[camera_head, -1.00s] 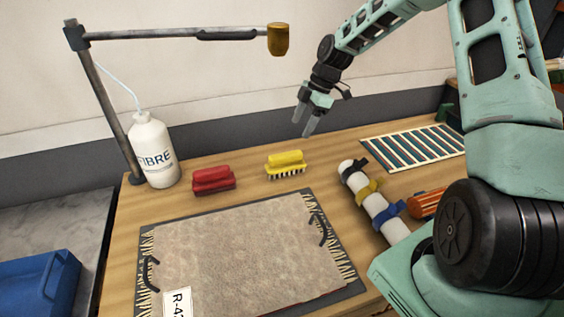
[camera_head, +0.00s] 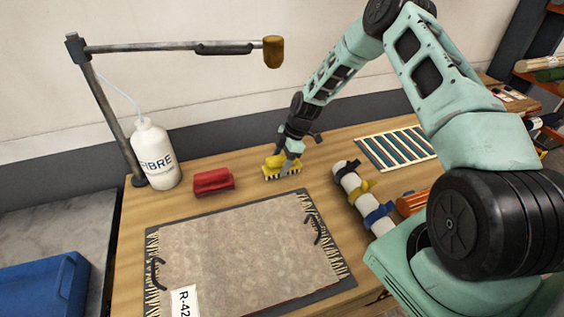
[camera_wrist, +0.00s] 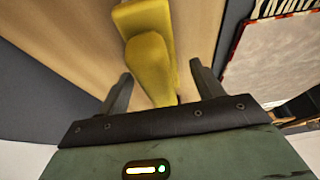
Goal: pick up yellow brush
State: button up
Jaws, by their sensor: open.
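The yellow brush (camera_head: 270,171) stands bristles down on the wooden table, behind the rug. My gripper (camera_head: 288,162) is lowered at the brush and hides part of it in the head view. In the wrist view the yellow brush (camera_wrist: 151,62) reaches from the top edge down between the two fingers. My gripper (camera_wrist: 161,90) is open there, with one finger on each side of the brush handle and gaps showing beside it.
A red brush (camera_head: 213,182) lies to the left. A white bottle (camera_head: 155,155) and a lamp-like post (camera_head: 108,108) stand at the back left. The rug (camera_head: 245,250) lies in front. A strapped white roll (camera_head: 362,198) and a striped mat (camera_head: 396,149) are to the right.

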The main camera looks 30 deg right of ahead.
jog(key=shift+a+f, duration=0.15)
jog(key=shift+f, duration=0.3)
jog(key=c, duration=1.2)
jog(key=shift+o, duration=0.2)
jog(key=shift+w+r, duration=0.1)
jog(key=shift+r, duration=0.05)
notch_tip(320, 180, up, 10)
jog(key=b, duration=0.3)
jog(key=shift+f+b, duration=0.2)
jog(key=shift+b, duration=0.15)
jog(key=shift+r, duration=0.1)
jog(key=shift+o, duration=0.9)
